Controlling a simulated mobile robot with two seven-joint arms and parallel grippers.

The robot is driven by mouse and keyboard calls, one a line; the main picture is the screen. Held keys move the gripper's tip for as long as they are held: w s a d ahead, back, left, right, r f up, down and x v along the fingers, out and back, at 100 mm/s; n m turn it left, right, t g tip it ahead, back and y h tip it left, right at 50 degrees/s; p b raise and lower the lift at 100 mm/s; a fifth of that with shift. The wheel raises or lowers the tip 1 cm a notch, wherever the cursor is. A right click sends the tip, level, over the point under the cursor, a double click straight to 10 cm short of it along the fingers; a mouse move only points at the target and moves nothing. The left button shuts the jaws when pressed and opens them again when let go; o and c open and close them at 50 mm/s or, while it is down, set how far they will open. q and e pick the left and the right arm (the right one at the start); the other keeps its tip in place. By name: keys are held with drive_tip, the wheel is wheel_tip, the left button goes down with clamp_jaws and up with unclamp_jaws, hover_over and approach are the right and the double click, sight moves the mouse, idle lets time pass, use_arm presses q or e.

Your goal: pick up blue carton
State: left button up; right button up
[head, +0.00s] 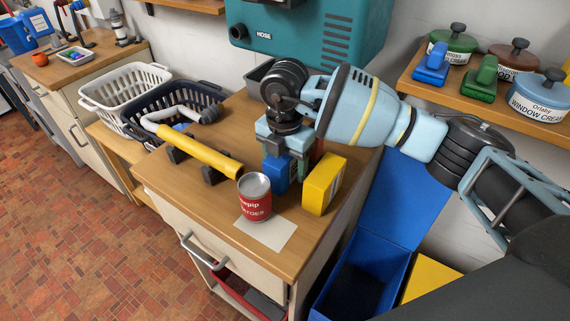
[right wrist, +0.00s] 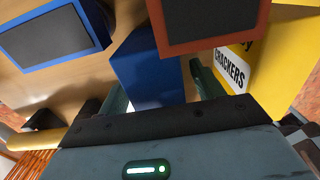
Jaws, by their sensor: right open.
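The blue carton (head: 274,174) stands on the wooden counter, left of a yellow carton (head: 325,184). My right gripper (head: 286,157) points down over the blue carton and hides its upper part in the head view. In the right wrist view, the blue carton (right wrist: 148,72) shows between the two green fingers of my open right gripper (right wrist: 160,86). Whether the fingers touch it I cannot tell. My left gripper is not in view.
The yellow crackers carton (right wrist: 284,55) is close beside the right finger. A red-framed dark thing (right wrist: 210,18) is near too. A red can (head: 255,197) stands on white paper (head: 268,232); a yellow-handled tool (head: 198,152) lies left. A blue bin (head: 362,275) is below the counter's right edge.

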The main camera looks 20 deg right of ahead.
drive_tip(key=c, duration=1)
drive_tip(key=shift+r, duration=0.2)
drive_tip(key=shift+c, duration=0.2)
wheel_tip(320, 180, up, 18)
drive_tip(key=shift+p, duration=0.35)
